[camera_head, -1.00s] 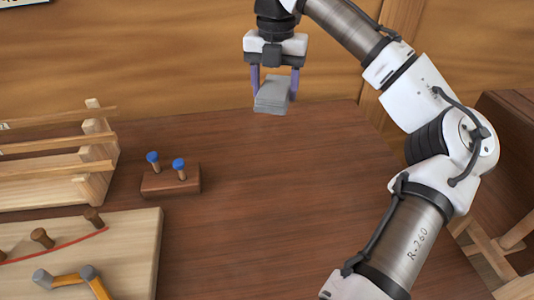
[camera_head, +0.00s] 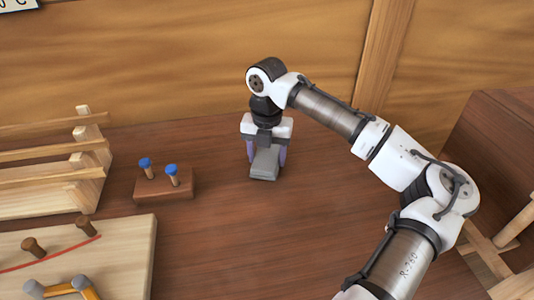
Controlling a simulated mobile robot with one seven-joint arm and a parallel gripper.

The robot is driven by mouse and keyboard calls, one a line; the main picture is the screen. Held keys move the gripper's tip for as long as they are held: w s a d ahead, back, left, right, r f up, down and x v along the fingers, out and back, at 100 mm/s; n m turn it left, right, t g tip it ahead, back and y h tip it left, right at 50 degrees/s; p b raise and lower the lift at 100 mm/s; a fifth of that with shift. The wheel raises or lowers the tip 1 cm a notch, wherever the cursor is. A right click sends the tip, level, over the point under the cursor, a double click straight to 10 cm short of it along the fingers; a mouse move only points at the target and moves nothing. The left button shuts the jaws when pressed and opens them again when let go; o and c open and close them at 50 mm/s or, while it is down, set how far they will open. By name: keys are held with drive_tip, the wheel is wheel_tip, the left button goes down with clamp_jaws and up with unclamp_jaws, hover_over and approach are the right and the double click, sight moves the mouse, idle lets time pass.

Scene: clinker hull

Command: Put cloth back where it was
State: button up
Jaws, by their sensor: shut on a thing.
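A folded grey cloth (camera_head: 264,165) is between the fingers of my gripper (camera_head: 266,160), which is shut on it. The gripper points down over the brown tabletop, right of the small wooden block with blue-topped pegs. The cloth is low, at or just above the table; I cannot tell whether it touches. Part of the fingers is hidden behind the cloth.
The wooden block (camera_head: 165,188) holds two blue-topped pegs. A slatted wooden rack (camera_head: 88,165) and a pale board (camera_head: 130,250) with brown pegs and a yellow-orange tool (camera_head: 70,288) are at left. The tabletop (camera_head: 260,245) in front of the cloth is clear.

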sight(267, 156)
drive_tip(key=shift+f, duration=0.15)
drive_tip(key=o, duration=0.9)
wheel_tip(267, 156, up, 12)
drive_tip(key=shift+r+b, duration=0.15)
drive_tip(key=shift+b, duration=0.2)
drive_tip(key=shift+s, duration=0.1)
